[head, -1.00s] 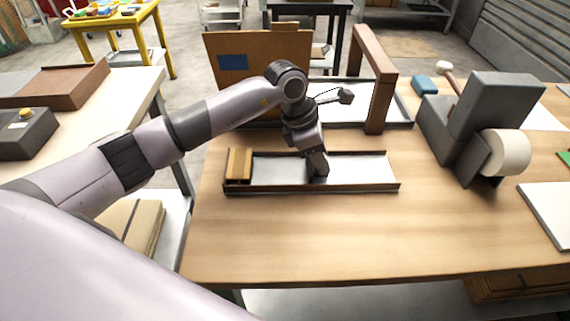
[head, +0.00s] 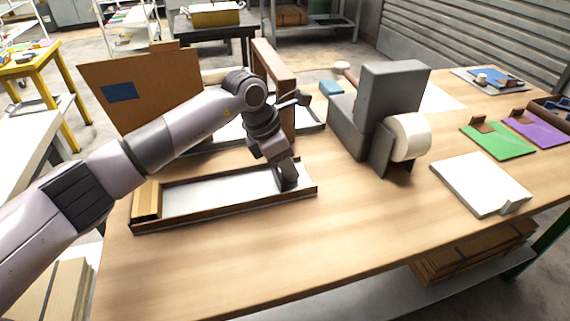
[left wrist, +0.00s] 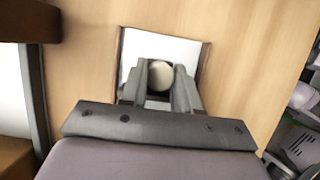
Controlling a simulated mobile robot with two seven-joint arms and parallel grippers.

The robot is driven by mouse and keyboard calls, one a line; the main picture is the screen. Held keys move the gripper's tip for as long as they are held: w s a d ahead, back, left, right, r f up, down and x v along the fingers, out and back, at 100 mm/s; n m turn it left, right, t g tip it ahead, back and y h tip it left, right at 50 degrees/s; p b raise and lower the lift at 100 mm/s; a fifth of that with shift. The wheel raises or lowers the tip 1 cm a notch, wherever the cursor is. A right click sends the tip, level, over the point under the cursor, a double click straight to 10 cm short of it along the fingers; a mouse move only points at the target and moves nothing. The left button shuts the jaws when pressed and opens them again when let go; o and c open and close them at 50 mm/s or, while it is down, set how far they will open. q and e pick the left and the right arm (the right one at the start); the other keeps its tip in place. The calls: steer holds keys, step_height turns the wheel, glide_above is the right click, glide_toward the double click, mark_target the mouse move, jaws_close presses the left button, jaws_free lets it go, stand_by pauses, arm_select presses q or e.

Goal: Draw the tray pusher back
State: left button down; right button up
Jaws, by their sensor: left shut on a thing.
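The long shallow tray (head: 225,212) with brown rims and a pale floor lies on the wooden bench. A tan block (head: 146,200) sits across its left end. My left gripper (head: 287,178) points down into the tray near its right end. In the left wrist view my left gripper (left wrist: 160,82) is shut on a round cream knob (left wrist: 160,73), which looks like the tray pusher's grip. The rest of the pusher is mostly hidden by the fingers. My right gripper is not in view.
A brown upright frame (head: 287,90) and a cardboard panel (head: 135,95) stand behind the tray. A grey machine with a white roll (head: 409,137) stands to the right, with a white pad (head: 480,183) beyond. The bench in front of the tray is clear.

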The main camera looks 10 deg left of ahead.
arm_select(q)
steer(key=shift+r, duration=0.1)
steer(key=c, duration=0.8)
jaws_free()
steer(key=v, duration=0.7)
